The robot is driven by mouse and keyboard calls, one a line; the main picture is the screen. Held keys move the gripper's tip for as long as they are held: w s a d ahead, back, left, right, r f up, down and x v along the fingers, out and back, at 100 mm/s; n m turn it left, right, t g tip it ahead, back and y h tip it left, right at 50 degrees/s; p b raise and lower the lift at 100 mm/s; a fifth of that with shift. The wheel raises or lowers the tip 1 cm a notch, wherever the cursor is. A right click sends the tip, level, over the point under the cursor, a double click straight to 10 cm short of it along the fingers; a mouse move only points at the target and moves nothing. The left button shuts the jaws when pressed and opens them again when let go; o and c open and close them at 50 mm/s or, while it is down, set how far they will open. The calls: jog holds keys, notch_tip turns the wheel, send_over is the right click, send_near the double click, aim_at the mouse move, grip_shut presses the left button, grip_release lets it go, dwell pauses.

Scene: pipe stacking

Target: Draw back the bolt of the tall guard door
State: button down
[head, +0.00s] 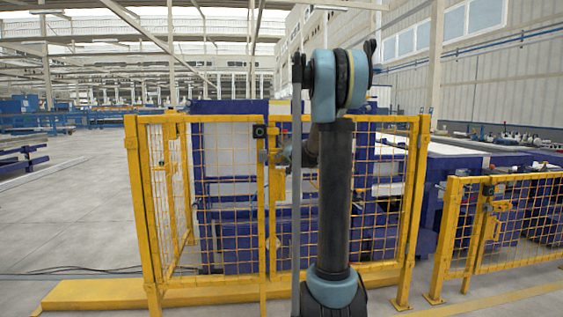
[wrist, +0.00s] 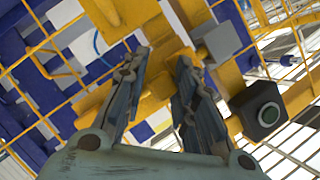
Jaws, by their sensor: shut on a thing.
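The tall guard door is a yellow frame with wire mesh (head: 390,206), behind and beside my arm in the head view. Its yellow bolt (wrist: 158,80) crosses the door post in the wrist view, with a grey block (wrist: 222,42) beside it. My gripper (wrist: 163,68) is at the bolt, its two dark fingers closed around part of it with a gap between the tips. The exact contact is partly hidden by the fingers. In the head view my gripper (head: 279,157) is at the post, largely hidden by my arm.
A dark box with a green button (wrist: 258,108) sits close to the fingers; it also shows on the post in the head view (head: 259,131). A lower yellow gate (head: 520,215) stands at the right. A yellow floor plinth (head: 95,293) lies at the left. Blue machinery stands behind the mesh.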

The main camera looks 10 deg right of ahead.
jog(key=d, duration=0.6)
jog(key=shift+r, duration=0.15)
jog(key=shift+w+d, duration=0.1)
jog(key=shift+w, duration=0.05)
jog(key=c, duration=1.4)
grip_release()
jog(key=shift+o, duration=0.2)
jog(key=v, duration=1.2)
